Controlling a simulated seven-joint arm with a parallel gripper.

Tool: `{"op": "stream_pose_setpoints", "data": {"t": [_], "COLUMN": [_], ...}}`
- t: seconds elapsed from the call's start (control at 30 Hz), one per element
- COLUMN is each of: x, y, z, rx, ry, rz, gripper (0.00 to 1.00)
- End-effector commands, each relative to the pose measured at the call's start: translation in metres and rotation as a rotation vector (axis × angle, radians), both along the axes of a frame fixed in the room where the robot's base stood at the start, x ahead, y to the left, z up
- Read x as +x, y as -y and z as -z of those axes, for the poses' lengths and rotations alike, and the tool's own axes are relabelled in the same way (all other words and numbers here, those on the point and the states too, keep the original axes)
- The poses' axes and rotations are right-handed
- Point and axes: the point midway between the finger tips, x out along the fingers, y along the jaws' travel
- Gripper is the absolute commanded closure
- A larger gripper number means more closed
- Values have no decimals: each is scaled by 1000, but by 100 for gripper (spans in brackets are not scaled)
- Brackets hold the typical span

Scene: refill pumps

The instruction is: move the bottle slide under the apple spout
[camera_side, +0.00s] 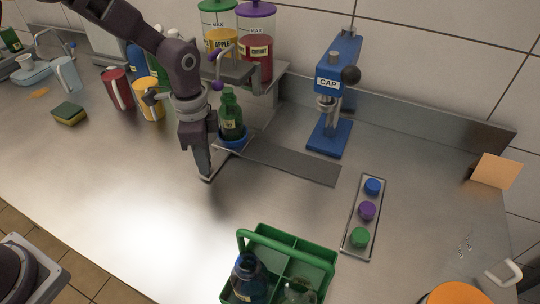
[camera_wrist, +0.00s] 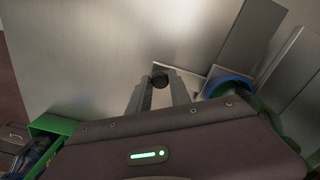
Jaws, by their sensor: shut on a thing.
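The bottle slide has a blue round holder (camera_side: 234,144) with a green bottle (camera_side: 231,116) upright in it. It sits at the left end of a dark flat track (camera_side: 292,162). My gripper (camera_side: 207,177) is low at the slide's front left. In the wrist view its fingers (camera_wrist: 160,96) are closed around a small dark round knob (camera_wrist: 160,80), with the blue holder (camera_wrist: 232,84) to the right. The apple dispenser (camera_side: 221,42) has yellow juice and a green lid. The bottle stands below the dispenser shelf; my arm partly hides the spouts, so exact alignment is unclear.
The cherry dispenser (camera_side: 256,46) stands right of apple. A blue CAP press (camera_side: 335,95) stands behind the track's right end. A tray of caps (camera_side: 362,220) and a green bottle carrier (camera_side: 318,262) are nearer. The counter at front left is clear.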

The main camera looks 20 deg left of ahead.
Motion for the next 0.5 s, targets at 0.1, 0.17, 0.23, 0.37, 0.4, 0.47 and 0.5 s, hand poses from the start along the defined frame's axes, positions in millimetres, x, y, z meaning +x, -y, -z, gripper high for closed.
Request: {"op": "stream_pose_setpoints", "data": {"t": [0.1,0.17,0.23,0.37,0.4,0.47,0.5], "x": [0,1,1,1,1,1,1], "y": [-3,-9,-17,-30,-35,-40,-45], "z": [0,0,-1,0,-1,-1,-1], "rx": [0,0,0,0,0,0,0], "ry": [1,1,2,2,2,4,4], "rz": [0,-2,-3,-2,-3,-2,-3], "gripper": [100,100,100,100,100,100,100]}}
